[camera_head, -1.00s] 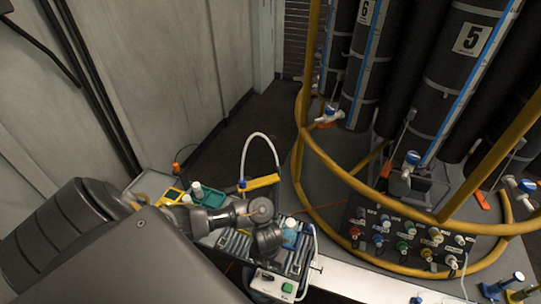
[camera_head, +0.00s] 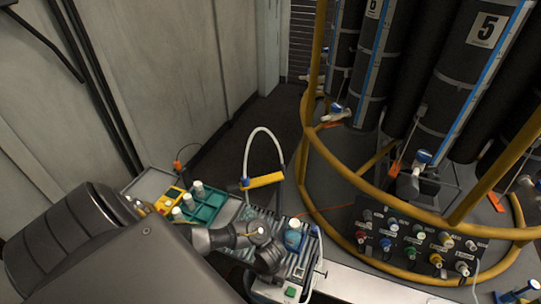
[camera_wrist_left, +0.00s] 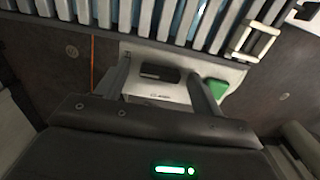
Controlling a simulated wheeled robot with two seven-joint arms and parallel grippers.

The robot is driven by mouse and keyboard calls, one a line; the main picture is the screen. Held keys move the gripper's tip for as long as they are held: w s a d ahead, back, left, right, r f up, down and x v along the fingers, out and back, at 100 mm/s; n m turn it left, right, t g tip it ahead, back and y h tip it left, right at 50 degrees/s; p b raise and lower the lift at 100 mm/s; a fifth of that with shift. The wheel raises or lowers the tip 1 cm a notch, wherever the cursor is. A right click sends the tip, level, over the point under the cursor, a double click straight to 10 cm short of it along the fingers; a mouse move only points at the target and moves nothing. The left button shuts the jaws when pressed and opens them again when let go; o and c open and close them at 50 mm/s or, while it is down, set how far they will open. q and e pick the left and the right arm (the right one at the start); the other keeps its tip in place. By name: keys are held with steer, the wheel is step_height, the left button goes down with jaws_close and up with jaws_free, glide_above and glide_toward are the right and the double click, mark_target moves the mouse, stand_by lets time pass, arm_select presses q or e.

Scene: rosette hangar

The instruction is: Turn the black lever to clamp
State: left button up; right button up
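A white clamp box shows at the bottom of the head view (camera_head: 272,291), below the slatted table section, with a green button (camera_head: 290,292). In the left wrist view the box (camera_wrist_left: 165,95) carries a black lever or dark slot (camera_wrist_left: 160,73); I cannot tell exactly which. The green button (camera_wrist_left: 216,88) is to its right. My left gripper (camera_wrist_left: 158,68) is open, with its fingers apart on either side of the dark part. Contact is not clear. In the head view my left wrist covers part of the box. My right gripper is not in view.
Slats (camera_wrist_left: 150,20) lie beyond the box. A blue-and-white bottle (camera_head: 293,235) stands near my wrist. A green rack (camera_head: 205,206) with white-capped bottles and a yellow device (camera_head: 170,199) sit to the left. A yellow-railed frame (camera_head: 350,165) with dark cylinders stands at right.

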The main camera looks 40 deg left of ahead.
arm_select(q)
steer(key=c, duration=1)
steer(key=shift+o, duration=0.2)
steer(key=shift+r+n, duration=0.1)
steer(key=shift+n, duration=0.2)
steer(key=n+p, duration=0.2)
steer(key=shift+s+r+n, duration=0.1)
steer(key=shift+s+n, duration=0.05)
steer(key=shift+n, duration=0.25)
steer(key=n+p, duration=0.2)
steer(key=n, duration=0.1)
steer(key=n+p, duration=0.1)
steer(key=n, duration=0.1)
steer(key=shift+s+d, duration=0.15)
steer(key=shift+d, duration=0.1)
steer(key=n+p, duration=0.1)
steer(key=n, duration=0.1)
steer(key=n+p, duration=0.1)
steer(key=n, duration=0.1)
steer(key=n+p, duration=0.1)
steer(key=shift+d+n, duration=0.25)
steer(key=shift+n, duration=0.15)
steer(key=shift+d+n+p, duration=0.15)
steer(key=shift+n+p, duration=0.65)
steer(key=shift+n, duration=1.1)
